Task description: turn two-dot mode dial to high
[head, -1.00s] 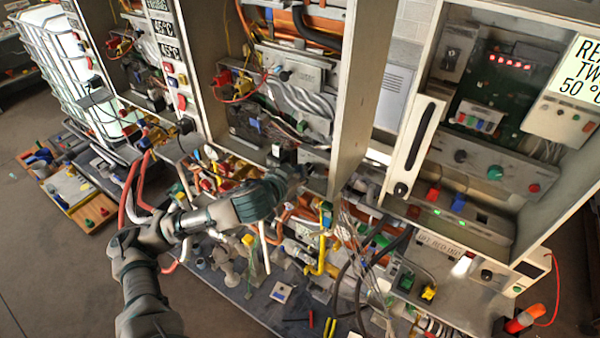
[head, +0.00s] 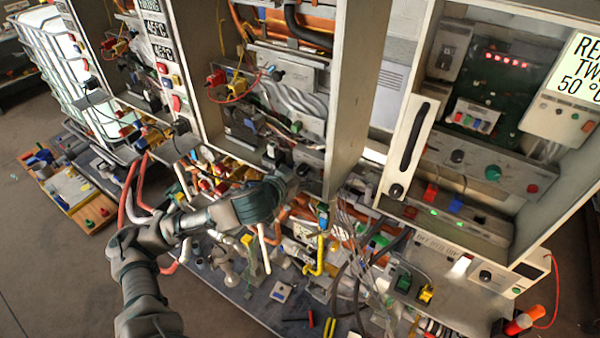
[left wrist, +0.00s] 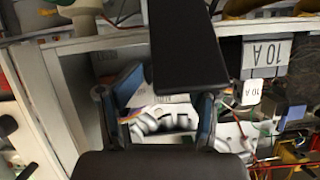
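I cannot tell which control is the two-dot mode dial; no dot marks are legible. Candidate knobs in the head view are a dark knob (head: 457,157), a green knob (head: 493,174) and a red knob (head: 531,187) on the right cabinet's grey panel. Another dark knob (head: 485,275) is on the lower right panel. My left gripper (head: 292,182) is at the lower edge of the middle cabinet, its fingers hard to see there. In the left wrist view the left gripper (left wrist: 156,108) has its fingers apart. A dark slab (left wrist: 185,45) reaches between them; I cannot tell what it is.
The middle cabinet (head: 347,120) has a projecting side wall right of my left gripper. Below lies a bench crowded with hoses, fittings and a yellow pipe (head: 319,257). A white-framed tank (head: 65,75) stands at the left. Bare floor (head: 60,275) is at lower left.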

